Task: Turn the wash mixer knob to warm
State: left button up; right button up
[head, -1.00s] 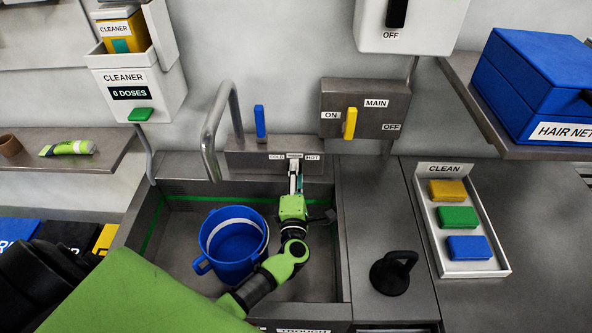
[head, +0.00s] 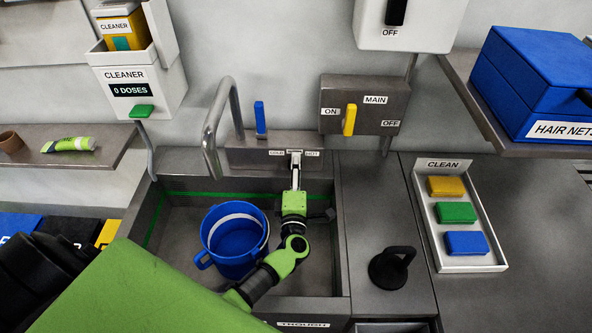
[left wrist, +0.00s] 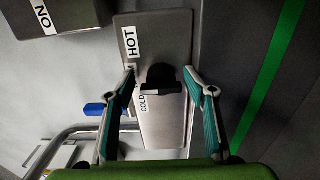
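The wash mixer is a grey block (head: 245,155) on the wall behind the trough, with COLD and HOT labels. In the left wrist view its face (left wrist: 165,125) shows COLD and HOT, with the label between them partly covered. The black knob (left wrist: 161,77) sits between the fingertips of my left gripper (left wrist: 160,73). The fingers stand apart on either side of it, with gaps showing. I cannot tell exactly which label the knob points to. In the head view my left gripper (head: 296,162) hides the knob and the middle label. My right gripper is not in view.
A blue bucket (head: 232,262) stands in the trough (head: 185,277), left of my arm. A curved tap pipe (head: 212,130) and a blue lever (head: 260,118) rise left of the knob. The MAIN box (head: 385,95) with its yellow lever (head: 350,119) is above right.

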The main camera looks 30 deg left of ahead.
pick_arm(q)
jog(key=shift+s+f, duration=0.1)
jog(key=shift+f, duration=0.05)
jog(key=v, duration=0.8)
dwell(0.6)
